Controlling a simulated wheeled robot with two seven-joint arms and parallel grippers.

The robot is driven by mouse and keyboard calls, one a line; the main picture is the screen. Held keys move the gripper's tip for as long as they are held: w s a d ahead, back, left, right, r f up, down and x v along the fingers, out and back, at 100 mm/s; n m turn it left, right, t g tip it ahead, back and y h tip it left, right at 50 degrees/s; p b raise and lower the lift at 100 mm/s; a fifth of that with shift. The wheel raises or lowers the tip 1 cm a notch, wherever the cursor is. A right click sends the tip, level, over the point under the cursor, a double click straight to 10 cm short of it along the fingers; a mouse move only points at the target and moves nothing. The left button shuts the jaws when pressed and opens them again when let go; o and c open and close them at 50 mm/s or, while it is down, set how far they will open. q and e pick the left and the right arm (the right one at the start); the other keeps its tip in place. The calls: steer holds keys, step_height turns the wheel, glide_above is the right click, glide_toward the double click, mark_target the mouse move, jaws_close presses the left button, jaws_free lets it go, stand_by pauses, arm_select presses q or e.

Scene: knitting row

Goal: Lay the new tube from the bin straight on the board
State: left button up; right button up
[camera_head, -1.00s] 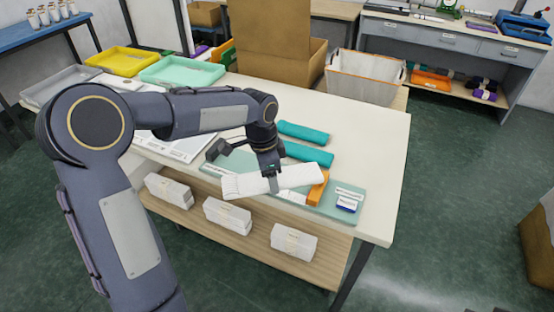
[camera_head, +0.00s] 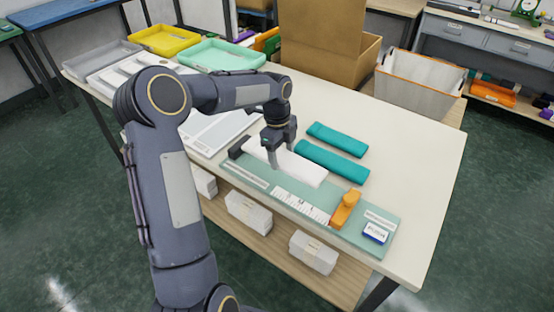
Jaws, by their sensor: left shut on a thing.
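My left gripper (camera_head: 274,160) points down and is shut on a white knitted tube (camera_head: 302,170). The tube runs lengthwise along the far side of the green board (camera_head: 240,177), roughly parallel to it. I cannot tell whether it touches the board. Its left end is close to a dark block (camera_head: 239,148) at the board's left end. The board bears a white ruler strip (camera_head: 300,206), an orange slider (camera_head: 345,208) and a blue-and-white label block (camera_head: 375,232). The white bin with an orange rim (camera_head: 418,84) stands beyond the table. My right gripper is out of view.
Two teal tubes (camera_head: 333,163) lie on the table (camera_head: 430,170) behind the board. White papers (camera_head: 215,132) lie to its left. Yellow (camera_head: 165,40), mint (camera_head: 222,55) and grey trays stand at the far left. A cardboard box (camera_head: 325,45) is behind. The table's right side is clear.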

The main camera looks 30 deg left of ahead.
arm_select(q)
steer(key=a+f, duration=0.2)
steer(key=shift+w+f, duration=0.35)
steer(key=shift+w, duration=0.05)
steer(key=shift+w+a+f+p, duration=0.15)
steer(key=shift+f+p, duration=0.25)
steer(key=shift+f, duration=1.35)
steer(key=shift+f, duration=0.15)
steer(key=o, duration=0.9)
steer(key=shift+o, duration=0.2)
